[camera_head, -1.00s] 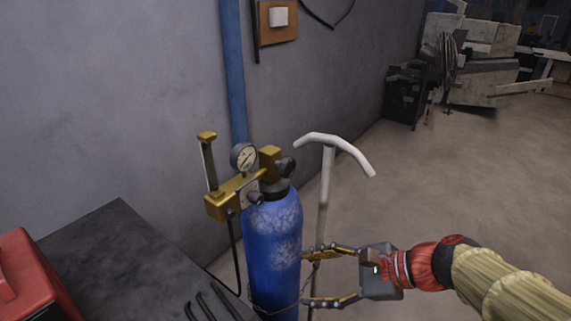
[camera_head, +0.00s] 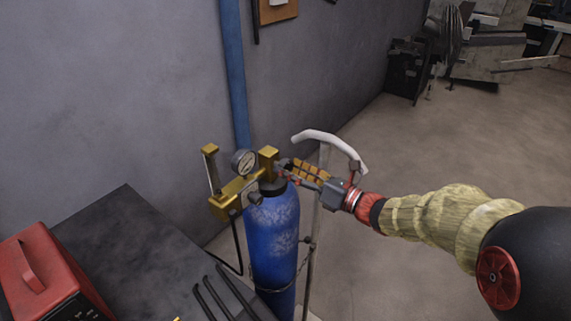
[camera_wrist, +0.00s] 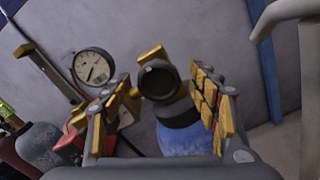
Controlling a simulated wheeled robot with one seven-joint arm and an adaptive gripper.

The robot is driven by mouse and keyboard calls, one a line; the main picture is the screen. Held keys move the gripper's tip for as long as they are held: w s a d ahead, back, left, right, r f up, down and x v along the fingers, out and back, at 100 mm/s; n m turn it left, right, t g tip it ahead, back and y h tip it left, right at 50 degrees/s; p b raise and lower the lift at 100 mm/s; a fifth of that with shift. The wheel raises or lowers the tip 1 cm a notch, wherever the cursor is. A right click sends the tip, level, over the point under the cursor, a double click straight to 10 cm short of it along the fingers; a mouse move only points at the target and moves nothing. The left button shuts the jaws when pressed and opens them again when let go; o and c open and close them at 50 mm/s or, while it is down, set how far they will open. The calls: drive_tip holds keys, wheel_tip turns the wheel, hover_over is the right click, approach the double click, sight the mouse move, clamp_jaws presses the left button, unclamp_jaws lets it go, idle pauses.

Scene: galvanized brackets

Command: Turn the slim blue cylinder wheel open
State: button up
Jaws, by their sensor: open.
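The slim blue cylinder (camera_head: 273,235) stands upright on a trolley with a pale handle (camera_head: 331,142). Its brass valve (camera_head: 268,160) carries a gauge (camera_head: 243,162). The black round wheel (camera_wrist: 158,79) faces the wrist camera, on the valve's right side in the head view. My gripper (camera_head: 296,170) reaches in from the right at the wheel's height. In the wrist view my gripper (camera_wrist: 165,103) is open, with one finger on either side of the wheel and gaps visible. In the head view the fingers largely hide the wheel.
A dark table (camera_head: 120,225) with a red box (camera_head: 45,275) and several dark rods (camera_head: 222,297) stands at the left. A blue pipe (camera_head: 233,75) runs up the grey wall. Open floor (camera_head: 450,150) lies at the right; scrap (camera_head: 480,55) is at the back.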

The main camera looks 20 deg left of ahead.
drive_tip(key=shift+x, duration=1)
drive_tip(key=shift+c, duration=1.2)
drive_tip(key=c, duration=0.9)
drive_tip(key=shift+c, duration=0.2)
